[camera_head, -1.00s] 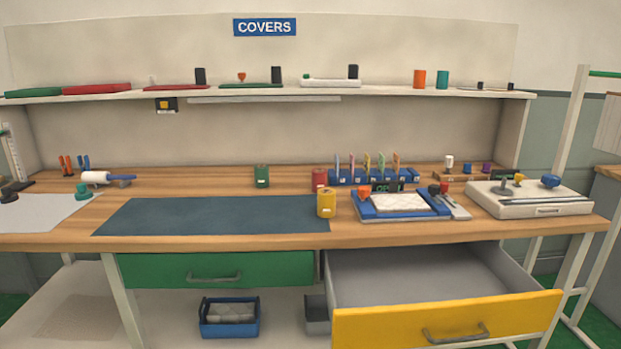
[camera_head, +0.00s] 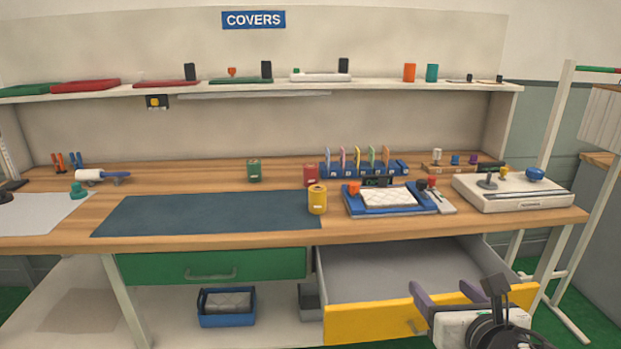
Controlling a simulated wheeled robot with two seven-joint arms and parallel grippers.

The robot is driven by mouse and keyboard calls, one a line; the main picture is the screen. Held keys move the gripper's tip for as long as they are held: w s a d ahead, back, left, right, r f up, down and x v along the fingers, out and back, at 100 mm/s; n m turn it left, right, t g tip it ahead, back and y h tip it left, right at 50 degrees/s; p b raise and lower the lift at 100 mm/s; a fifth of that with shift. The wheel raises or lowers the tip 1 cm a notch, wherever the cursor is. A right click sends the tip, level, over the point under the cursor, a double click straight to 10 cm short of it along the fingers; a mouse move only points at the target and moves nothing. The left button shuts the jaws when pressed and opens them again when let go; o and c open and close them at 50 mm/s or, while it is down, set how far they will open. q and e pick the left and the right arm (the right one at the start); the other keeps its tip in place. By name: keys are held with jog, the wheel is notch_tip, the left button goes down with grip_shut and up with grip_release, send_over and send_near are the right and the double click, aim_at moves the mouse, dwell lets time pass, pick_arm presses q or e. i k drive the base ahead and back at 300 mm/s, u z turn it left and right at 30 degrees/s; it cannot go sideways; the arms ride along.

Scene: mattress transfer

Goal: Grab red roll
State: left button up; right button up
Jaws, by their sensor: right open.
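The red roll (camera_head: 310,174) stands upright on the wooden workbench, behind and slightly left of a yellow roll (camera_head: 317,200) that stands close in front of it. A green roll (camera_head: 254,171) stands to its left. My right gripper (camera_head: 446,290) is at the lower right, in front of the open yellow drawer, well below and to the right of the red roll. Its two purple fingers are apart with nothing between them. My left gripper is not in view.
A blue tray (camera_head: 438,209) with a white quilted pad and a blue rack (camera_head: 345,169) of upright tools stand right of the red roll. The yellow drawer (camera_head: 375,322) juts out in front. A dark mat (camera_head: 200,215) lies clear at left.

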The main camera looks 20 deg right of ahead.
aim_at(309, 169)
jog(key=i, duration=2)
